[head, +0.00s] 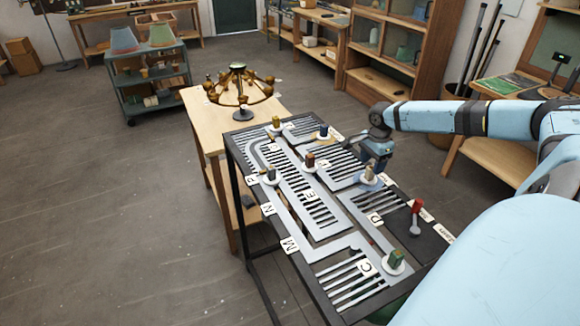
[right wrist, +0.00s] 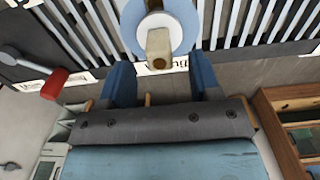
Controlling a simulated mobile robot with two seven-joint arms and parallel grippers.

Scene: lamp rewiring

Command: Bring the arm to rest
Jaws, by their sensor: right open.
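My right gripper (head: 376,162) is over the right-hand side of the lettered board (head: 290,227), its arm coming in from the right. In the right wrist view its two blue fingers (right wrist: 160,72) stand apart with nothing gripped between them. A beige knob (head: 369,174) on a pale round disc sits close by the fingertips. In the right wrist view this knob (right wrist: 158,50) shows just past the gap between the fingers; I cannot tell whether they touch it. My left gripper is not in view.
Several other coloured knobs stand on the board, among them a red-handled lever (head: 416,207) and a green knob (head: 396,259). A brass chandelier (head: 240,85) stands on the wooden bench behind. A grey cart (head: 150,80) and shelves (head: 400,45) are farther back. Floor at left is clear.

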